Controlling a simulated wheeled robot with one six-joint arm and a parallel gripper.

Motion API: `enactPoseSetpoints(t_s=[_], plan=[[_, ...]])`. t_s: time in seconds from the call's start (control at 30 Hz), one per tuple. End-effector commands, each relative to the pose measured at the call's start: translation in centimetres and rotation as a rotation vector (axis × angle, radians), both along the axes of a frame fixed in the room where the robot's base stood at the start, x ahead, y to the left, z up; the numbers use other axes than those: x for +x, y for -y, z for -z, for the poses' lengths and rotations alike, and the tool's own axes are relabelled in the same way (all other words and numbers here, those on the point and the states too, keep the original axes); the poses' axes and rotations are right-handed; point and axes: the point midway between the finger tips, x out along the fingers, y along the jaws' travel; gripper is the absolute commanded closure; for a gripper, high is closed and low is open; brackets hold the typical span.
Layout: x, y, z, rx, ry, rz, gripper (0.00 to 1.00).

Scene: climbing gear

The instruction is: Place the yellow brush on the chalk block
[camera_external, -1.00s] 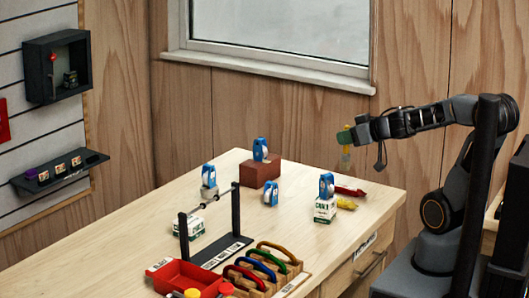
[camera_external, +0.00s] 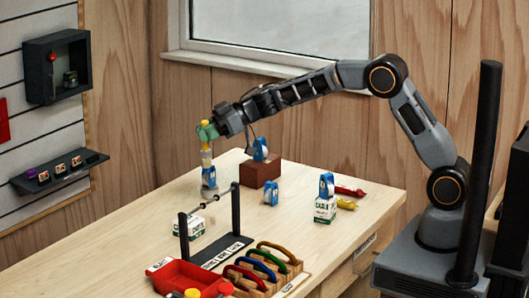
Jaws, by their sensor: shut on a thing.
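My gripper (camera_external: 207,131) is shut on a slim upright thing with a yellow top and a pale lower part, which I take for the yellow brush (camera_external: 206,150). Its lower end overlaps a blue and white device (camera_external: 209,178) at the table's back left. I cannot tell whether they touch. One white and green chalk block (camera_external: 325,210) stands at the right with a blue device (camera_external: 326,185) on top. Another white and green block (camera_external: 189,227) stands at the left behind the rack.
A black rack (camera_external: 236,215) with two posts and a bar stands in the middle. A brown block (camera_external: 260,172) bears a blue device (camera_external: 261,149). Another blue device (camera_external: 271,193) stands nearby. A red tray (camera_external: 183,276) and coloured loops (camera_external: 265,262) fill the front.

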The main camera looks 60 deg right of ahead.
Motion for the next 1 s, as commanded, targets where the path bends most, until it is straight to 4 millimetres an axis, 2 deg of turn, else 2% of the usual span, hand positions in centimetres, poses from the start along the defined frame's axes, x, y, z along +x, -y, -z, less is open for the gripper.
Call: enactPoseSetpoints(t_s=[0.03, 0.1, 0.3, 0.6, 0.83, 1.0], plan=[[0.4, -1.7, 0.4, -0.001, -0.002, -0.034, 1.00], [0.7, -3.6, 1.0, -0.002, -0.003, -0.073, 1.00], [1.1, -6.7, 2.5, -0.004, -0.002, -0.138, 1.00], [1.2, -7.6, 7.4, -0.004, -0.003, -0.155, 1.00], [1.2, -7.6, 9.2, -0.005, -0.001, -0.155, 1.00], [1.1, -7.5, 11.3, -0.004, -0.003, -0.153, 1.00]])
